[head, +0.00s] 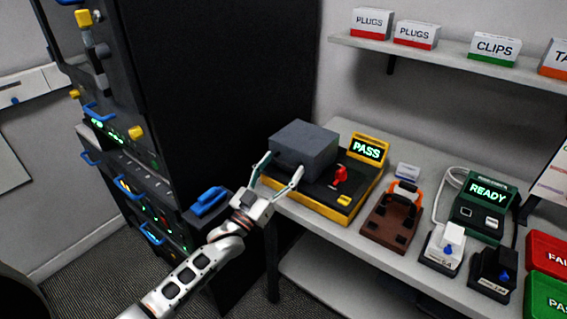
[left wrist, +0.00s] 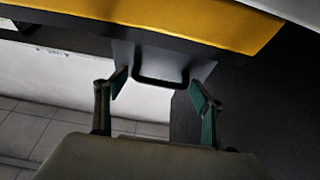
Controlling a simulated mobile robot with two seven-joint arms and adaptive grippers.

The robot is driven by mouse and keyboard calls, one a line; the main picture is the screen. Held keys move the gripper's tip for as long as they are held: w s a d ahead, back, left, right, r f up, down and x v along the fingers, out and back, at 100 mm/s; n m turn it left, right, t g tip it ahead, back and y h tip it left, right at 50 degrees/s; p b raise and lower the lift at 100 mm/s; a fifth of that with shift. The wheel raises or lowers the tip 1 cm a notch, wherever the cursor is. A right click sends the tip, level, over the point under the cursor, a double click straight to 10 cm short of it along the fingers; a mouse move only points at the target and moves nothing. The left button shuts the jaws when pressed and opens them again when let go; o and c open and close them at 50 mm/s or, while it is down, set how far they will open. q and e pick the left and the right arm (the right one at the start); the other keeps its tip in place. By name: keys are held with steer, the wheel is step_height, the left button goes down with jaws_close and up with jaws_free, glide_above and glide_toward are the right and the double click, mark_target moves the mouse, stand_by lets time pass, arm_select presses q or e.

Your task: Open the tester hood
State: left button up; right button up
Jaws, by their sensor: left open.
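My left gripper (head: 283,165) is open at the hood's front, one finger at each side of the front face. In the left wrist view, a dark handle (left wrist: 160,82) shows between the open fingers, and the tester's yellow base (left wrist: 190,18) crosses the top. I cannot tell whether the fingers touch the handle. My right gripper is out of view.
A tall black rack (head: 225,85) with blue handles stands left of the bench. A brown fixture with an orange handle (head: 393,213) and a green READY unit (head: 484,205) stand to the right. A shelf (head: 440,62) with labelled boxes hangs above.

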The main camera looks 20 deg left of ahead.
arm_select(q)
steer(key=shift+w+d+r, duration=0.2)
steer(key=shift+w, duration=0.3)
steer(key=c, duration=1.3)
steer(key=shift+w+r, duration=0.1)
steer(key=shift+r, duration=0.05)
